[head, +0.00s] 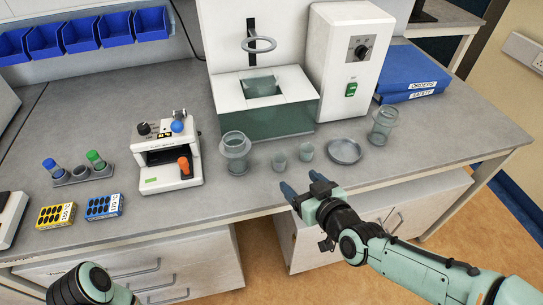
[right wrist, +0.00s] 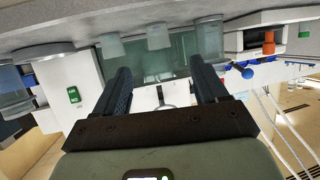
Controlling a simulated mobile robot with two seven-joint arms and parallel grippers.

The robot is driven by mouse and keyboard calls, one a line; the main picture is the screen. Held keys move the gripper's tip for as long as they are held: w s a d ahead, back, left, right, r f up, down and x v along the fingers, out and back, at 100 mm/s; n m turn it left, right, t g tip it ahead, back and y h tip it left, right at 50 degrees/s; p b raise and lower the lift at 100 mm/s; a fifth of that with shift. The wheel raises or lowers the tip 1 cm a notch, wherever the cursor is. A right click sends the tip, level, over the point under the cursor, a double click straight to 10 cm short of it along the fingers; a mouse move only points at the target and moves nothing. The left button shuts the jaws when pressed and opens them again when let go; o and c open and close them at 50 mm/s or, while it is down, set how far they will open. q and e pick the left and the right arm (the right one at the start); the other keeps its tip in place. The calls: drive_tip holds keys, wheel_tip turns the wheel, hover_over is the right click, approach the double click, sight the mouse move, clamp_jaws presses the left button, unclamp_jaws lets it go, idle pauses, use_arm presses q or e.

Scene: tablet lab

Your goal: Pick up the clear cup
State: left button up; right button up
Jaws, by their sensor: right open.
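Two small clear cups stand upright near the front edge of the counter, a left one (head: 279,161) and a right one (head: 306,151). I cannot tell which one the task means. My right gripper (head: 303,186) is open and empty, in front of the counter edge and apart from both cups. In the right wrist view, which is upside down, the left cup (right wrist: 158,38) shows between the open fingers (right wrist: 162,85) and the right cup (right wrist: 110,47) shows by one finger. My left gripper is out of view; only part of my left arm shows.
A larger clear jar (head: 236,155) stands left of the cups. A round dish (head: 344,151) and another jar (head: 383,126) stand to the right. Behind are a white machine with a glass front (head: 265,122) and a white box with a knob (head: 350,65). A small white device (head: 165,160) stands left.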

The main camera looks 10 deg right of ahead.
sight(283, 164)
drive_tip(key=x, duration=1.3)
drive_tip(key=shift+w+d+r, duration=0.1)
drive_tip(key=shift+d+r, duration=0.05)
drive_tip(key=shift+r, duration=0.05)
drive_tip(key=c, duration=0.8)
